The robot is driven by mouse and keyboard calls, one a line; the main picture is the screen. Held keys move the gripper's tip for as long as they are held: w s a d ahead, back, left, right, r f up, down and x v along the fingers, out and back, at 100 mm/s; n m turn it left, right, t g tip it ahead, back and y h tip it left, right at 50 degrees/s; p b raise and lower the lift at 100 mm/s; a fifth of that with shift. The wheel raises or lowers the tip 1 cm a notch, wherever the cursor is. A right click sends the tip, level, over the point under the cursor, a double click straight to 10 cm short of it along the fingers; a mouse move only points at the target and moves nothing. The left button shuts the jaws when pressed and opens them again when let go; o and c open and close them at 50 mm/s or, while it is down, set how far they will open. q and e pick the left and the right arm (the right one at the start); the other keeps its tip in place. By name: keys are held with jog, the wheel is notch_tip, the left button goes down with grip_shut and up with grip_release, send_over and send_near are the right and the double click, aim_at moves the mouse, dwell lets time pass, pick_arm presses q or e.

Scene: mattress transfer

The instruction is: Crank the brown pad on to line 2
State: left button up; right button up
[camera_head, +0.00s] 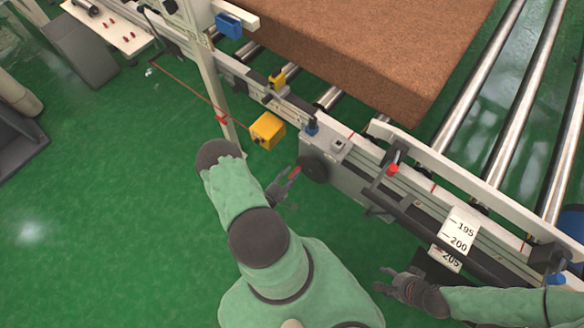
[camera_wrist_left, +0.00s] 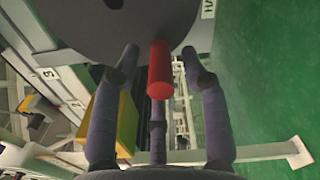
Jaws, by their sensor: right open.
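The large brown pad (camera_head: 370,45) lies on the metal rollers in the head view, its near edges facing the rail. A dark handwheel (camera_head: 313,168) is on the machine's near side, and it fills the top of the left wrist view (camera_wrist_left: 120,25). Its red crank handle (camera_wrist_left: 160,72) points between the fingers of my left gripper (camera_wrist_left: 160,85), with a visible gap on both sides. That gripper is open; in the head view it (camera_head: 283,187) is left of the wheel. My right gripper (camera_head: 396,285) is open and empty, low over the floor.
A yellow box (camera_head: 267,130) hangs beside a pale post left of the wheel. A rail (camera_head: 405,185) with red marks and a red-tipped lever runs along the machine. A scale plate (camera_head: 458,240) reads 195, 200, 205.

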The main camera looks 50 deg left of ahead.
pick_arm(q)
jog(key=shift+s+d, duration=0.1)
jog(key=v, duration=1.1)
jog(key=shift+s, duration=0.4)
jog(key=shift+f, duration=0.1)
dwell(0.8)
